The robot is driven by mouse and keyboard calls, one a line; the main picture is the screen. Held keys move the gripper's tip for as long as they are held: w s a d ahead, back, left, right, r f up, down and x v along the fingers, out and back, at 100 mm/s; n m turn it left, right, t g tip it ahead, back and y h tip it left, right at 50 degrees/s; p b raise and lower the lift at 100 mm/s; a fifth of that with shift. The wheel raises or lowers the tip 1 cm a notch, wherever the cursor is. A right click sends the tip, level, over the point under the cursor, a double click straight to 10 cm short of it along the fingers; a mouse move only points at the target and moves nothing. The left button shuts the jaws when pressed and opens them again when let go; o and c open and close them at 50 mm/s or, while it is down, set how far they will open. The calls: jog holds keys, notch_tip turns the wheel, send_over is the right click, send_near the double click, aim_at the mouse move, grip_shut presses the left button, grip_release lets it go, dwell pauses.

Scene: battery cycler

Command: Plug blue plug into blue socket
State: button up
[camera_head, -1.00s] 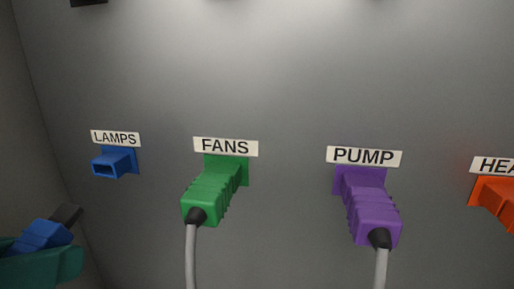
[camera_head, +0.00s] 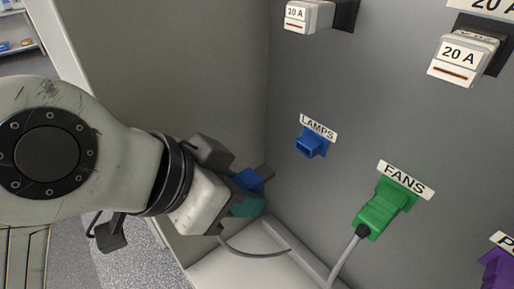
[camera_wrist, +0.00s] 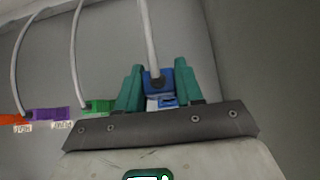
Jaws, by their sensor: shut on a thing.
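The blue plug (camera_head: 249,179) is held in my gripper (camera_head: 246,192), left of and below the blue socket. In the wrist view the plug (camera_wrist: 159,82) sits between the two green fingers of my gripper (camera_wrist: 158,90), its grey cable running up from it. The fingers are shut on it. The blue socket (camera_head: 312,144) is on the grey panel under the LAMPS label (camera_head: 319,127); its opening shows empty. A gap separates plug and socket. The fingers partly cover the plug in the head view.
A green plug (camera_head: 384,209) is seated under the FANS label, right of the blue socket, its cable hanging down. A purple plug (camera_head: 497,270) is at the lower right edge. Fuse blocks marked 10 A (camera_head: 309,15) and 20 A (camera_head: 463,58) stick out above. A side wall (camera_head: 170,70) closes the left.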

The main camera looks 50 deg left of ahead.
aim_at(269, 170)
jog(key=shift+s+d+r+g+p, duration=0.1)
jog(key=shift+s+r+g+p, duration=0.3)
jog(key=shift+p, duration=0.8)
jog(key=shift+w, duration=0.1)
jog(key=shift+w+d+f+p, duration=0.1)
jog(key=shift+w+p, duration=0.15)
jog(key=shift+w, duration=1.2)
jog(key=shift+w+d+p, duration=0.1)
jog(key=shift+w+p, duration=0.1)
jog(key=shift+w, duration=1.25)
jog(key=shift+w+d+p, duration=0.15)
jog(key=shift+w+p, duration=0.2)
jog(key=shift+w, duration=1.2)
dwell(0.7)
jog(key=o, duration=0.9)
jog(key=b+v, duration=0.2)
jog(key=v, duration=0.9)
jog(key=shift+f, duration=0.1)
